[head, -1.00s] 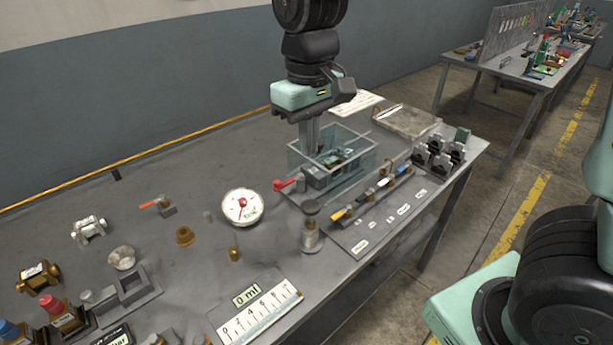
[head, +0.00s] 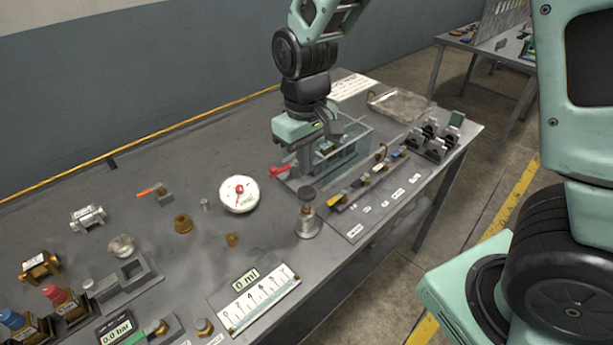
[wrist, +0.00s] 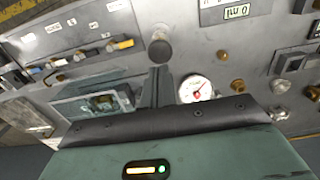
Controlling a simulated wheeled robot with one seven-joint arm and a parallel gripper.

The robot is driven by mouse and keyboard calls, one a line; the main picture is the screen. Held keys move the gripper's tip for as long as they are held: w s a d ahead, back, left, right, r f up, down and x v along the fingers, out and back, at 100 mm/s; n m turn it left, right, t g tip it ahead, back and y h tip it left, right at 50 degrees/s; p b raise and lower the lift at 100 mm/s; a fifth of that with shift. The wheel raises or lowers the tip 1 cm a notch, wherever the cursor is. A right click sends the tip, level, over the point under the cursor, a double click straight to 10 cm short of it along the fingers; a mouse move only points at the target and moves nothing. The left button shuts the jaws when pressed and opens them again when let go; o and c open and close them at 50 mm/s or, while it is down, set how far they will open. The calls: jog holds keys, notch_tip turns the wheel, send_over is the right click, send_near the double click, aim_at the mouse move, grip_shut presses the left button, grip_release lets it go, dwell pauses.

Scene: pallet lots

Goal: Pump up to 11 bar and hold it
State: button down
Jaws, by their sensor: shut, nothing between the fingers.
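The hand pump (head: 307,222), a grey metal cylinder with a dark round knob on top, stands upright near the table's front edge. Its knob also shows in the wrist view (wrist: 160,50), just beyond my fingertips. My gripper (head: 305,172) is shut and empty, pointing down between the clear box and the pump, apart from the pump knob. A white round dial gauge (head: 239,194) with a red needle lies to the left; it also shows in the wrist view (wrist: 195,88). A digital display (head: 116,331) at bottom left reads 0.0 bar. A red lever (head: 279,171) sits beside the box.
A clear-walled box (head: 352,140) is behind my gripper. A panel with several coloured levers (head: 365,205) lies right of the pump. A scale plate marked 0 ml (head: 256,300) lies in front. Brass fittings (head: 182,224) stand left; the table between them is mostly clear.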

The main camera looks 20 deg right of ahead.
aim_at(306, 191)
notch_tip(306, 191, down, 5)
jog(key=shift+f+p, duration=0.1)
jog(key=shift+p, duration=0.3)
notch_tip(306, 191, down, 4)
jog(key=shift+s+r+b, duration=0.1)
jog(key=shift+b, duration=1.15)
jog(key=shift+r+p, duration=0.55)
jog(key=shift+p, duration=0.1)
notch_tip(306, 191, up, 4)
jog(key=p, duration=0.3)
jog(key=shift+r+p, duration=0.1)
jog(key=shift+p, duration=0.25)
notch_tip(306, 191, up, 9)
jog(key=b, duration=0.2)
jog(key=shift+b, duration=0.3)
